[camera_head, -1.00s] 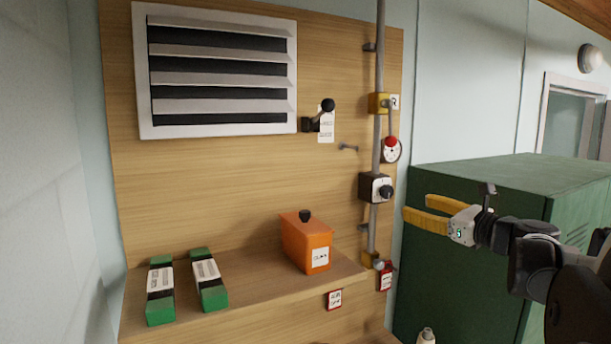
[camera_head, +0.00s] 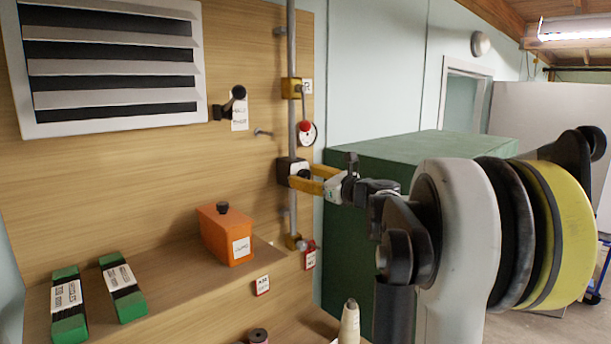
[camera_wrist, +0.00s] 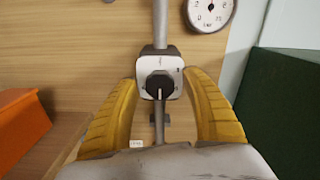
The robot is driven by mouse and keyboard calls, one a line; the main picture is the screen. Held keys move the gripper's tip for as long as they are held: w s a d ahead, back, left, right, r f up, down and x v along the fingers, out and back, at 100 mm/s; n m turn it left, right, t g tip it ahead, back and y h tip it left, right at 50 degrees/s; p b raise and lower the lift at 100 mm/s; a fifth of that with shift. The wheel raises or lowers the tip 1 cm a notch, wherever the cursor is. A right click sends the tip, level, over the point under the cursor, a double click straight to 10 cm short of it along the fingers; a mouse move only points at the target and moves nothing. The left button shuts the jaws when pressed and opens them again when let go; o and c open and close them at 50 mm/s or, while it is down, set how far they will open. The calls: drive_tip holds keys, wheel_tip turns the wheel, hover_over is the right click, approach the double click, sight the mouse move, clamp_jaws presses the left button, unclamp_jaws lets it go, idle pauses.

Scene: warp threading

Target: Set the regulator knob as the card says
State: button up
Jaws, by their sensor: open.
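The regulator is a dark box with a pale face plate (camera_wrist: 169,65) on a vertical pipe. Its round black knob (camera_wrist: 159,84) faces the wrist camera and has a pale line standing about upright. Small marks on the plate are too small to read. My gripper (camera_wrist: 162,80) is open, with one yellow finger on each side of the knob and visible gaps to it. In the head view my gripper (camera_head: 308,178) is at the regulator box (camera_head: 286,172) and partly hides it.
A round gauge (camera_wrist: 209,10) hangs above right of the regulator. A yellow valve block (camera_head: 291,88) sits higher on the pipe. An orange box (camera_head: 226,238) and green blocks lie on the ledge. A green cabinet (camera_head: 430,150) stands close on the right.

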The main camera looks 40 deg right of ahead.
drive_tip(key=c, duration=1.2)
